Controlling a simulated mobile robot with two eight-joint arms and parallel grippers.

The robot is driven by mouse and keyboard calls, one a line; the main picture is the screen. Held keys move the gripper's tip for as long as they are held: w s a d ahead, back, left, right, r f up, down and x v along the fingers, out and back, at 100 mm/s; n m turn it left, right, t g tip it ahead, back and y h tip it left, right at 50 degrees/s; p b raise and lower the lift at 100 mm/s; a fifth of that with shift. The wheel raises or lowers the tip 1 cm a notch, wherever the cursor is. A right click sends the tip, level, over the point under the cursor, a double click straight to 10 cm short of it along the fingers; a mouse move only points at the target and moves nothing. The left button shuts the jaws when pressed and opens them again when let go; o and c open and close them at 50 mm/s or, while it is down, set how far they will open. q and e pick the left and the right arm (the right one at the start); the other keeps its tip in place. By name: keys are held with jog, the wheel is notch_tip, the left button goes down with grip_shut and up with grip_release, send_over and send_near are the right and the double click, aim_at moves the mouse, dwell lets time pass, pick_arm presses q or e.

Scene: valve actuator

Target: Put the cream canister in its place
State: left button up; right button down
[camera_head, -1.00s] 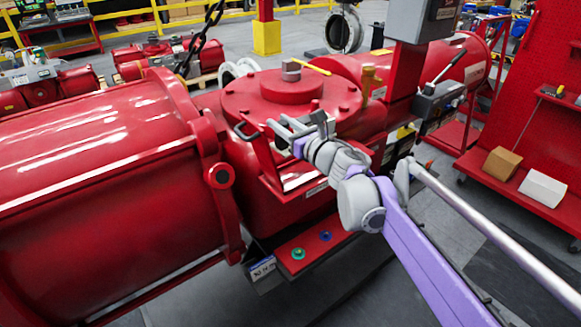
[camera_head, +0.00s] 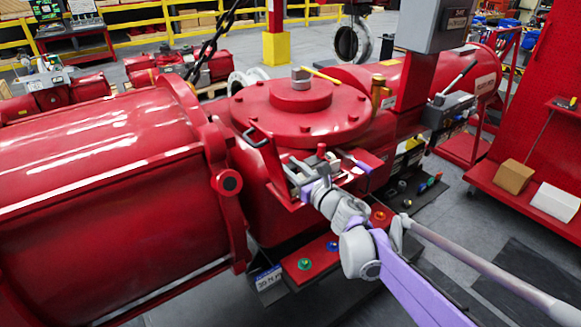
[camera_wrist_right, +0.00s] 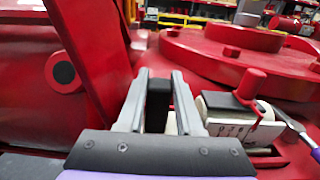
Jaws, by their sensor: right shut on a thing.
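My right gripper (camera_head: 308,180) reaches in from the lower right, over the narrow red shelf beside the round red valve cover. In the right wrist view the fingers (camera_wrist_right: 158,95) are closed on a dark upright piece. A cream body with a pale label, likely the cream canister (camera_wrist_right: 228,122), lies just right of the fingers in that view. It has a dark top and a red knob. A cream patch also shows behind the right finger. I cannot tell whether the dark piece belongs to the canister. My left gripper is out of view.
The round valve cover (camera_head: 300,116) stands behind the gripper, and a big red cylinder (camera_head: 95,195) fills the left. A red ledge (camera_head: 308,265) with coloured buttons is below. A red cart (camera_head: 490,182) with two boxes stands right.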

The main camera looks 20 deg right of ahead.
jog(key=c, duration=0.8)
grip_release()
jog(key=shift+c, duration=0.2)
